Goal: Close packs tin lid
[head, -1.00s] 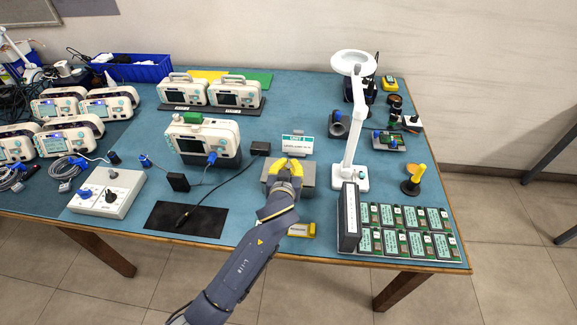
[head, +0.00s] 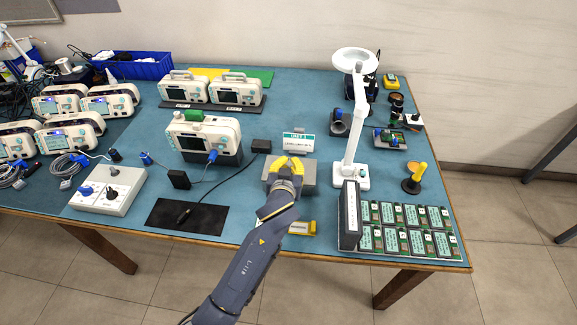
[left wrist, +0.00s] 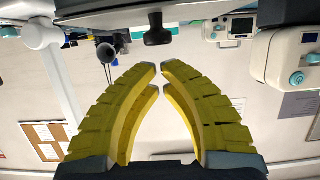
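A grey metal tin (head: 308,181) stands near the front middle of the table, partly hidden behind my left gripper (head: 285,163). My left gripper is over the tin, its yellow fingers curving together. In the left wrist view its fingertips (left wrist: 160,68) nearly meet, with a narrow gap and nothing between them. That view is upside down and shows a grey slab edge (left wrist: 105,12) with a black knob (left wrist: 157,30), apart from the fingertips. I cannot tell how far the lid is closed. My right gripper is not in view.
A small sign (head: 298,142) stands behind the tin. A yellow pack (head: 302,228) lies at the front edge. A white magnifier lamp (head: 350,150) and a tray of boards (head: 400,252) stand to the right. A black cable and dark mat (head: 185,217) lie to the left.

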